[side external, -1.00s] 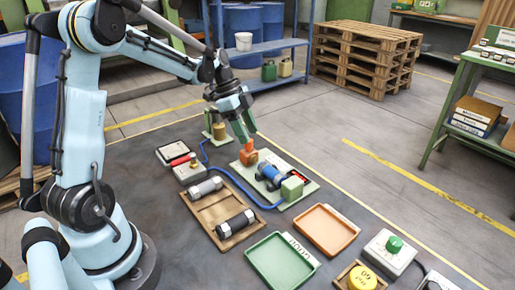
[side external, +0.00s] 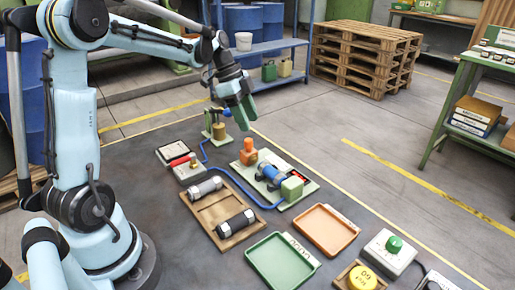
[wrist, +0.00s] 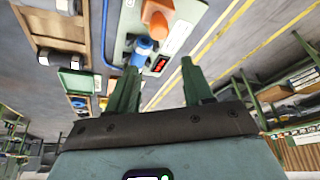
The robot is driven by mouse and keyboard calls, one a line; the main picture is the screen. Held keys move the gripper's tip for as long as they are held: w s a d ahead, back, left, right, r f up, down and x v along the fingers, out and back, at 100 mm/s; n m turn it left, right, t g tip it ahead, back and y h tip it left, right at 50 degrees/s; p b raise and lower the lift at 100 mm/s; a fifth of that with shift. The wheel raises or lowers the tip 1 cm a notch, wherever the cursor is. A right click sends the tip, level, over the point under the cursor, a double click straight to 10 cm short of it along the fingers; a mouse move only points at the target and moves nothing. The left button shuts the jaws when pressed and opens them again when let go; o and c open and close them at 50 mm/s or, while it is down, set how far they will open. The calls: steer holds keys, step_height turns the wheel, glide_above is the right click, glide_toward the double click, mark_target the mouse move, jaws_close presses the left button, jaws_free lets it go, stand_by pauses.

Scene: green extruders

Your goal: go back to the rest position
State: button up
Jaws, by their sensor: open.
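My gripper (side external: 245,117) is raised above the dark work table (side external: 130,172), near its far edge, with its green fingers apart and nothing between them. In the wrist view the two green fingers (wrist: 160,82) are spread, with floor showing between them. The gripper is clear of the orange piece.
A wooden tray (side external: 212,215) holds two dark-and-silver cylinders. Green (side external: 282,262) and orange (side external: 326,230) trays lie at the front right, near a box with a green knob (side external: 393,244). A small post stand (side external: 218,130) stands close to the gripper. Pallets (side external: 365,55) stand behind on the floor.

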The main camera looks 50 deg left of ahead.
steer(key=s+d+n+t+y, duration=0.3)
steer(key=s+d+n+t, duration=0.1)
steer(key=s+d+n, duration=0.7)
steer(key=d, duration=0.2)
steer(key=shift+s+d+r+n+t+y, duration=0.3)
steer(key=shift+t+y, duration=0.1)
